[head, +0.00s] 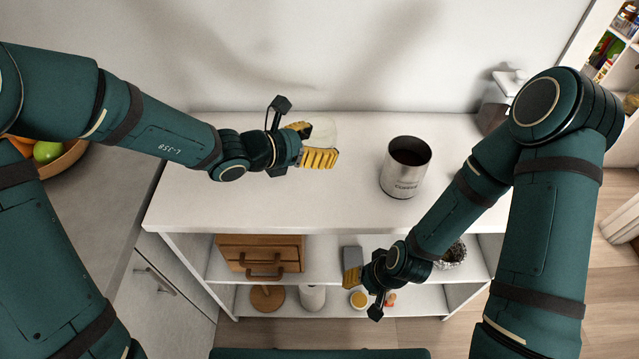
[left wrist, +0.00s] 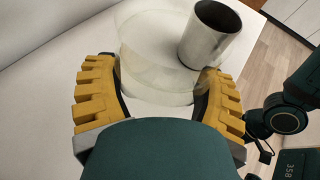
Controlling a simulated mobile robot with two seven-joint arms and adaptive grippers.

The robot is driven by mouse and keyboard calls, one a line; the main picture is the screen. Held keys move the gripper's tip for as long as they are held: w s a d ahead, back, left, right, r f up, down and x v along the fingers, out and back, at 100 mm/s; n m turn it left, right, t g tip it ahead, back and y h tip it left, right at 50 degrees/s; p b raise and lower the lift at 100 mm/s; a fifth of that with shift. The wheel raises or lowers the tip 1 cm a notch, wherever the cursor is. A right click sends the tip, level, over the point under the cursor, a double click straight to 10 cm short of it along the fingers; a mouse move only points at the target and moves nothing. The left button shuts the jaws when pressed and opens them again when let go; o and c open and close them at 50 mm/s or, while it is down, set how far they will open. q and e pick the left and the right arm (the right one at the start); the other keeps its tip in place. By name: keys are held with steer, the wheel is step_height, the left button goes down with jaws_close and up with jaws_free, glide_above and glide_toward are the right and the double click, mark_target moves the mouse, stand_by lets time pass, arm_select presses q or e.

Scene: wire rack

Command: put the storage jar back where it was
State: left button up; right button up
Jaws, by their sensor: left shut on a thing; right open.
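A clear, see-through storage jar (head: 322,130) is between the yellow fingers of my left gripper (head: 318,147), over the left-middle part of the white cabinet top (head: 240,205). My left gripper is shut on it. In the left wrist view the jar (left wrist: 150,70) shows as a faint round outline between both finger pads. I cannot tell whether its base touches the top. My right gripper (head: 353,281) is open in front of the shelves, below the top's front edge. What lies between its fingers is hard to see.
A steel canister (head: 405,168) stands on the top to the right of the jar; it also shows in the left wrist view (left wrist: 209,35). The top's left part is clear.

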arm_select(q)
steer(key=shift+d+f, duration=0.2)
steer(key=shift+f, duration=0.15)
step_height(320, 180, down, 9)
steer(key=b, duration=0.2)
steer(key=shift+f+b, duration=0.1)
steer(key=shift+b, duration=0.25)
steer(key=o, duration=1.2)
steer(key=shift+f, duration=0.1)
steer(key=shift+o, duration=0.2)
